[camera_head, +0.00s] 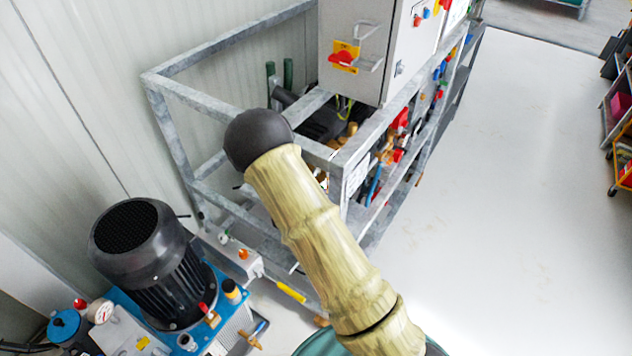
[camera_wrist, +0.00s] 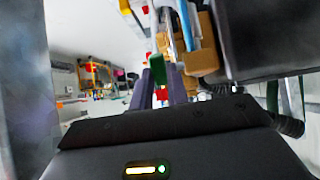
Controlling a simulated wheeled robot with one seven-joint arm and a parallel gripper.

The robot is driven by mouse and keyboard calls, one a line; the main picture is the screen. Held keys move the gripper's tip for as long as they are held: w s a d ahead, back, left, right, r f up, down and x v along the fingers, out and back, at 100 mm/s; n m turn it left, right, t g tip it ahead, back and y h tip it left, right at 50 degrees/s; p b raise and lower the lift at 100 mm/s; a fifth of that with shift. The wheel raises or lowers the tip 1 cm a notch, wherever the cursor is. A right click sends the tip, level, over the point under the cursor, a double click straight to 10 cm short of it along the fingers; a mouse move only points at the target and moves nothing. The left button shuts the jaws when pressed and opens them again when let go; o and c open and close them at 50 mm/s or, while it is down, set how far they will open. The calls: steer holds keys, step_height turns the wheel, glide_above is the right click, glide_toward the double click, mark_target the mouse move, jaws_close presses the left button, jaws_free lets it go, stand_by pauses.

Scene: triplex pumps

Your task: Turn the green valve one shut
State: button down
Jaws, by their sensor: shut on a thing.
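In the wrist view, the green valve handle (camera_wrist: 158,68) stands upright between the two grey-purple fingers of my gripper (camera_wrist: 159,88). My gripper is shut on this handle. A brass-coloured block (camera_wrist: 201,45) is just to the right of the handle, and the join between them is not clear. In the head view, my arm hides my gripper and the green valve.
A galvanised frame (camera_head: 190,96) surrounds the pump gear, with a grey control cabinet (camera_head: 352,45) on top. A large dark block (camera_wrist: 262,38) is close on the right in the wrist view. A black motor (camera_head: 150,260) stands front left. The floor (camera_head: 500,190) at right is clear.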

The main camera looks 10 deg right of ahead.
steer(key=shift+w+r+g+y+p, duration=0.1)
steer(key=shift+r+g+y+p, duration=0.25)
steer(key=shift+p, duration=0.75)
steer(key=shift+f+g+y+p, duration=0.25)
steer(key=shift+f+p, duration=0.05)
steer(key=shift+p, duration=0.05)
steer(key=c, duration=1.6)
jaws_free()
steer(key=shift+c, duration=0.2)
steer(key=shift+r, duration=0.1)
steer(key=p+v, duration=0.1)
steer(key=v, duration=1.6)
steer(key=shift+a, duration=0.15)
